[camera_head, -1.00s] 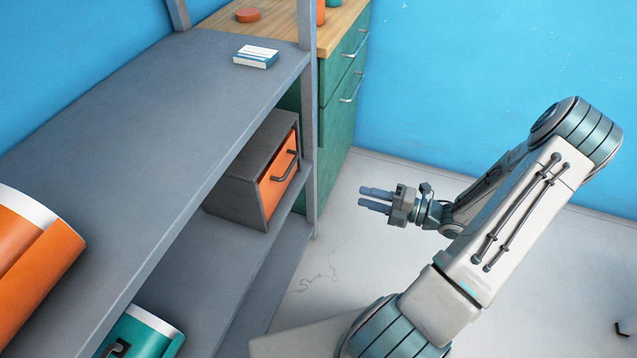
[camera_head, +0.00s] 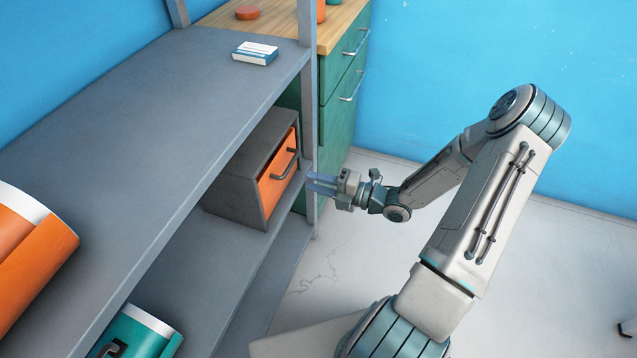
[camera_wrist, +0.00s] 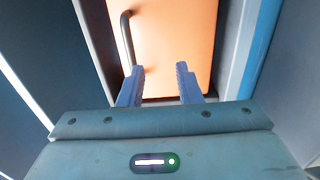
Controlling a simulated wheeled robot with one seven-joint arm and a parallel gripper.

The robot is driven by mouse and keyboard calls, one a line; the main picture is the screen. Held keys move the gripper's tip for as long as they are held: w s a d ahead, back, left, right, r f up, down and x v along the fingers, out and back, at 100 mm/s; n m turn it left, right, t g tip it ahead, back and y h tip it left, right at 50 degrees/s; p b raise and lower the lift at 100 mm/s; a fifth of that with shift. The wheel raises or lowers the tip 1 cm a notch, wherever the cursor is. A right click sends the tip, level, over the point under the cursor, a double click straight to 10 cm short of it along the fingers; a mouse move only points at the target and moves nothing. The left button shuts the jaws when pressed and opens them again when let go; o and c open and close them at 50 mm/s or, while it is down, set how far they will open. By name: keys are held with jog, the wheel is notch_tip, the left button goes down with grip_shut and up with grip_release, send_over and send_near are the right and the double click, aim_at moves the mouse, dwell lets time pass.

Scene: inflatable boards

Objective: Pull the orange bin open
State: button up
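The orange bin (camera_head: 277,172) is a grey box with an orange front and a dark bar handle (camera_head: 285,165). It sits on the lower shelf, and its front looks shut. In the wrist view the orange front (camera_wrist: 175,45) fills the upper middle, with the handle (camera_wrist: 127,40) at its left side. My gripper (camera_head: 312,183) is just right of the bin, beside the shelf post, with its fingers pointing at the front. In the wrist view my gripper (camera_wrist: 160,85) has its two fingers apart with nothing between them. The handle lies ahead and left of the fingers, apart from them.
A grey shelf post (camera_head: 308,130) stands close to my fingers. The upper shelf (camera_head: 140,130) overhangs the bin and carries a small white-and-blue box (camera_head: 255,53). A green cabinet (camera_head: 340,110) stands behind. A teal roll (camera_head: 140,335) lies at the lower left.

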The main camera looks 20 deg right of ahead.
grip_shut()
dwell(1.4)
grip_release()
jog(key=shift+d, duration=0.1)
jog(key=p+v, duration=0.1)
jog(key=v, duration=1.2)
jog(key=shift+s+d, duration=0.25)
jog(key=shift+s, duration=0.05)
jog(key=shift+o, duration=0.2)
